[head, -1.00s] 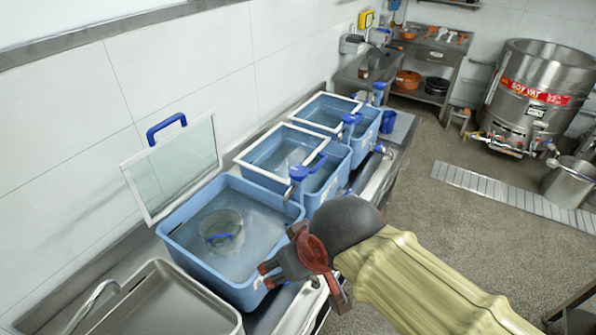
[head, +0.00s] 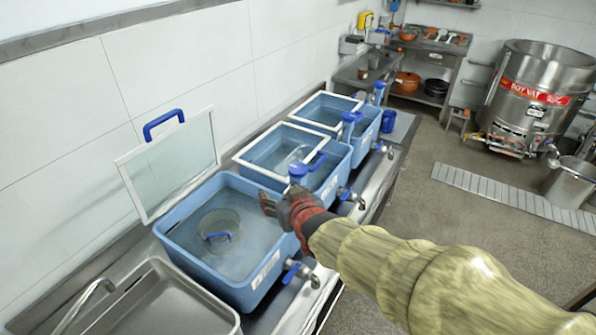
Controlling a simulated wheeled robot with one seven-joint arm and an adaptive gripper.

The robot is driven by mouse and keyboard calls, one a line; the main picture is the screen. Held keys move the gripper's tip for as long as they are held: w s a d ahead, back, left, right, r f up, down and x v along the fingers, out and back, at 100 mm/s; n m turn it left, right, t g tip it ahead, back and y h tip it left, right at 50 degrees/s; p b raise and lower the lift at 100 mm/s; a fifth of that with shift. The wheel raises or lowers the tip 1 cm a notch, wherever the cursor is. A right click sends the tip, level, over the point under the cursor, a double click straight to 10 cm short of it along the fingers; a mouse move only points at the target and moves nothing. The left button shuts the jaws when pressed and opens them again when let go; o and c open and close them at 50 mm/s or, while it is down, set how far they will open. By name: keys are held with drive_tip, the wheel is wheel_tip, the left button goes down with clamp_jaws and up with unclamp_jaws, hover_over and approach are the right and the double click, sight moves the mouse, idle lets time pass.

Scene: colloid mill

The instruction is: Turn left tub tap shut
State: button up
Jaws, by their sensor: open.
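The left tub (head: 205,271) is the nearest light blue tub, with cloudy water and a round container with a blue handle inside. Its tap (head: 312,280) sticks out low on the right-hand side and has a blue lever (head: 291,272). The lever is seen from above at a slant, and I cannot tell its exact angle. My gripper (head: 267,203), dark with red parts, is open above the tub's right rim, up and left of the tap and apart from it. Nothing shows between its fingers, which are partly hidden by its own body.
The lid (head: 168,165) of the left tub stands open against the wall. Two more blue tubs (head: 327,182) with white-framed lids and taps (head: 349,197) stand behind. A steel sink (head: 160,305) is at the near left.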

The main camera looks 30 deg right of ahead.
sight(300, 174)
drive_tip(key=w+d+f+t+h, duration=0.1)
drive_tip(key=d, duration=0.1)
drive_tip(key=w+d+f+m+t+b, duration=0.1)
drive_tip(key=d, duration=0.1)
drive_tip(key=d+t+h, duration=0.1)
drive_tip(key=d, duration=0.2)
drive_tip(key=shift+w+f+t+h, duration=0.3)
drive_tip(key=shift+w+f, duration=0.1)
drive_tip(key=shift+s+d+m+t+h+b, duration=0.25)
drive_tip(key=shift+d+m+t+h+b, duration=0.1)
drive_tip(key=shift+d+t, duration=0.25)
drive_tip(key=shift+b+x, duration=0.5)
drive_tip(key=shift+x, duration=3.4)
drive_tip(key=shift+d, duration=0.1)
drive_tip(key=c, duration=1.1)
drive_tip(key=shift+c, duration=0.2)
